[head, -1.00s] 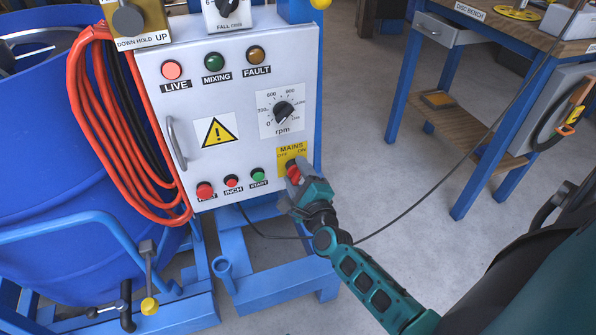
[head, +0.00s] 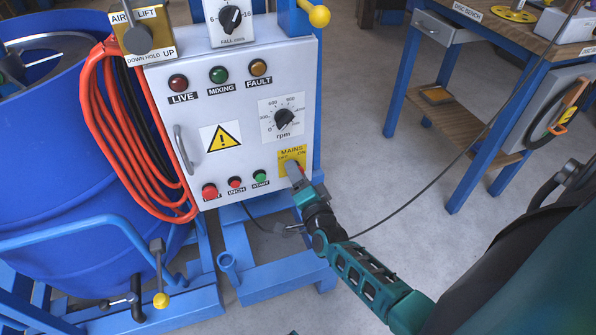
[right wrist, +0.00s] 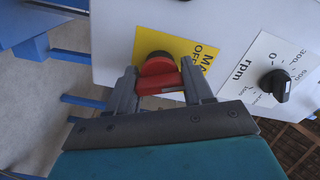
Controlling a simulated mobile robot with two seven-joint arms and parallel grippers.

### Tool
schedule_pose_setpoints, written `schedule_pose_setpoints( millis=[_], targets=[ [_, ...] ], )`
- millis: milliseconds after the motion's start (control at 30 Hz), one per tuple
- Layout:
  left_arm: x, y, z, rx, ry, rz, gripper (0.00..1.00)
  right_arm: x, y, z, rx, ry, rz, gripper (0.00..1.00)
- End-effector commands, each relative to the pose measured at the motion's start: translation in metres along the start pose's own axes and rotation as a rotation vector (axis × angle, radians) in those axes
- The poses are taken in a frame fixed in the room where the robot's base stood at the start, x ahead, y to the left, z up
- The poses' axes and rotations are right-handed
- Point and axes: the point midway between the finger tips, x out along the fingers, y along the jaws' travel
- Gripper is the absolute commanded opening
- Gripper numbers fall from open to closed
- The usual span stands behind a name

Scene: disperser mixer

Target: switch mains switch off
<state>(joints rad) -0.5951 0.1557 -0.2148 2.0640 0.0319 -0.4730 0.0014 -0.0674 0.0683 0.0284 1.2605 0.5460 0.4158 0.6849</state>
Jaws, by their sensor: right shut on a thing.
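The mains switch is a red rotary knob (right wrist: 157,67) on a yellow MAINS plate (head: 290,154), at the lower right of the grey control panel (head: 200,130). In the right wrist view the red grip lies crosswise between my two grey fingers. My right gripper (right wrist: 161,86) is shut on it; it also shows in the head view (head: 295,174), where it hides most of the knob and part of the plate's lettering. The LIVE lamp (head: 178,83) is dark red. My left gripper is not in view.
Red STOP (head: 210,191) and INCH (head: 235,183) buttons and a green START button (head: 260,176) sit just left of the switch. The rpm dial (head: 285,118) is above. A blue drum (head: 60,190) stands left; a workbench (head: 480,90) stands right, with open floor between.

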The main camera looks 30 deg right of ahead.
Motion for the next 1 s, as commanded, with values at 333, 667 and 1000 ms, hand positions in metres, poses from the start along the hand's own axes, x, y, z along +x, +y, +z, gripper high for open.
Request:
schedule_pose_setpoints(
  millis=[333,667,1000],
  targets=[
    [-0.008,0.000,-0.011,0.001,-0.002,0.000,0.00,0.000,-0.001,0.000,-0.242,0.000,0.001,0.21],
    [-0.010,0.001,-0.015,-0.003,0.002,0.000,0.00,0.000,0.000,0.000,-0.341,-0.001,0.001,0.21],
    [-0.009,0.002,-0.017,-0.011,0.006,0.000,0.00,0.000,0.000,0.001,-0.354,-0.001,0.001,0.21]
  ],
)
